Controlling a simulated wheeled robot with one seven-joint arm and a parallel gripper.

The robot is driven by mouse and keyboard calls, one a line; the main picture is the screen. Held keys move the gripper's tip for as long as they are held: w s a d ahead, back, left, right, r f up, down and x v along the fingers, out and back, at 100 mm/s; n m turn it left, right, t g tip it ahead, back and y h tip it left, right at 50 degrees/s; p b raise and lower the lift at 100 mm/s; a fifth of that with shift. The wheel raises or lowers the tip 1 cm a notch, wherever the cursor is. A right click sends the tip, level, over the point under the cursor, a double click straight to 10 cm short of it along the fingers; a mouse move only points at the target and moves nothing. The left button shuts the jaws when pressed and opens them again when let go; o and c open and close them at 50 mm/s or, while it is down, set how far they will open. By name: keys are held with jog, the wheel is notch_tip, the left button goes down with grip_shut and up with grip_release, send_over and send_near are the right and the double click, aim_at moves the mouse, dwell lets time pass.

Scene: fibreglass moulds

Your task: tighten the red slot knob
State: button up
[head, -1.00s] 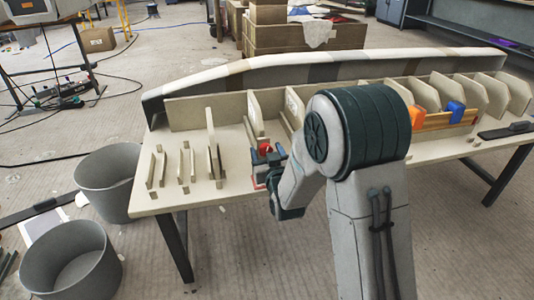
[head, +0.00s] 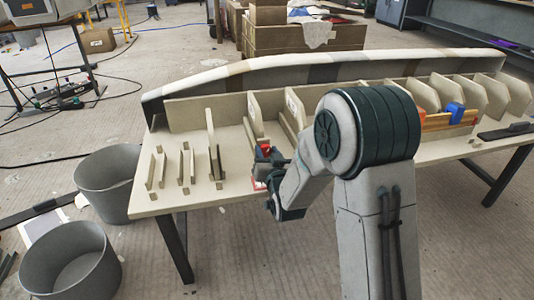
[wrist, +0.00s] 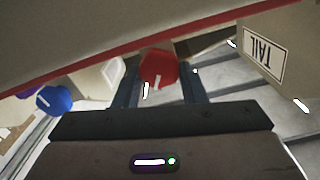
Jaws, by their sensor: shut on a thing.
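The red slot knob (wrist: 157,66) is a red, faceted knob with a short white mark on its face. In the wrist view it sits between the two dark fingers of my gripper (wrist: 160,78), which is shut on it. The mark is nearly upright in that picture, leaning slightly. In the head view a bit of red (head: 264,149) shows at the tip of my gripper (head: 262,163), over the table's front part. My wrist hides much of the spot there.
A blue knob (wrist: 55,99) with a white mark sits left of my gripper in the wrist view. A board labelled TAIL (wrist: 263,52) stands at the right. The table (head: 165,200) carries upright panels and a long curved mould (head: 330,70). Grey bins (head: 105,175) stand at the left.

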jog(key=m, duration=0.5)
jog(key=shift+d+f+m, duration=0.15)
jog(key=shift+m, duration=0.25)
dwell(0.4)
jog(key=o, duration=1)
jog(key=shift+s, duration=0.1)
jog(key=p+v, duration=0.1)
jog(key=v, duration=0.1)
jog(key=p+v, duration=0.1)
jog(key=v, duration=0.2)
jog(key=p+v, duration=0.1)
jog(key=v, duration=0.2)
jog(key=shift+s+d+r, duration=0.1)
jog(key=shift+s+r, duration=0.05)
jog(key=shift+r, duration=0.15)
jog(key=shift+p, duration=1.05)
jog(key=shift+s+p, duration=0.1)
jog(key=shift+p, duration=0.95)
